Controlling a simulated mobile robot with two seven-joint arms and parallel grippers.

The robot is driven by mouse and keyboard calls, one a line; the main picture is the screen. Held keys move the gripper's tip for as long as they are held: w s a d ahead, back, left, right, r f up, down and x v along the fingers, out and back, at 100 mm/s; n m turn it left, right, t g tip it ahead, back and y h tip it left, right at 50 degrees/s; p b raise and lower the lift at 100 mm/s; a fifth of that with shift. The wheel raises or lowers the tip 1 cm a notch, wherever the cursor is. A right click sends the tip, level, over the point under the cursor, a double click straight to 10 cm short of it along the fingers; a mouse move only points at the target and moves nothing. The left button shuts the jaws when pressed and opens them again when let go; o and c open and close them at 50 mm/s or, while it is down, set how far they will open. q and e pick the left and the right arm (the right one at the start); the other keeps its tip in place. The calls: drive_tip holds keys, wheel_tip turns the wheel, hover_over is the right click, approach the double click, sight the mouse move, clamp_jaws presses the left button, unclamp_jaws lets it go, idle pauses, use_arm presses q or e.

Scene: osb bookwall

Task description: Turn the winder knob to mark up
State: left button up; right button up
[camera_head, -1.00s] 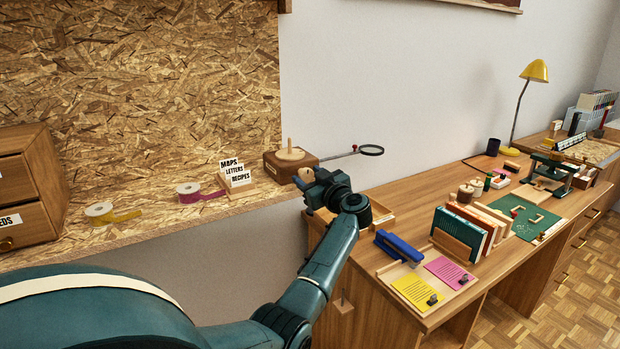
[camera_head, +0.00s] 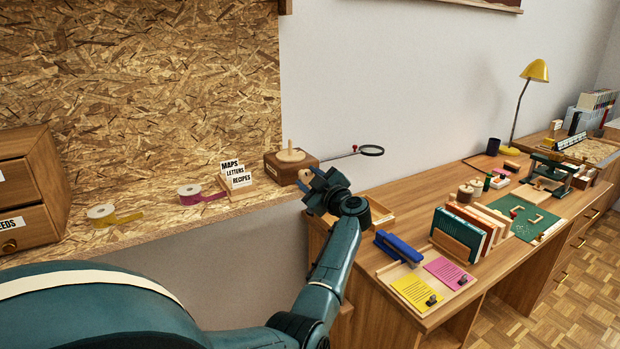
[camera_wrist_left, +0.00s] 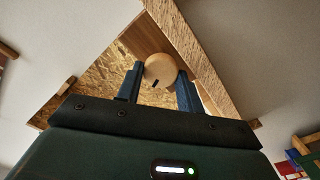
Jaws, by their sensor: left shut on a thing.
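The winder (camera_head: 279,168) is a dark wooden box with a pale disc and upright peg on top, at the right end of the chipboard shelf. Its round pale wooden knob (camera_head: 305,177) faces front and is partly covered by my left gripper (camera_head: 311,183). In the left wrist view, the knob (camera_wrist_left: 161,68) sits between the two fingers of my left gripper (camera_wrist_left: 159,84), which is shut on it. A short dark mark (camera_wrist_left: 156,82) shows near the knob's lower edge in that tilted view. My right gripper is not in view.
The desk at right holds a blue stapler (camera_head: 398,249) and book rack (camera_head: 458,236).

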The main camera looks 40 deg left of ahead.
use_arm(q)
drive_tip(key=shift+n, duration=0.3)
drive_tip(key=o, duration=1)
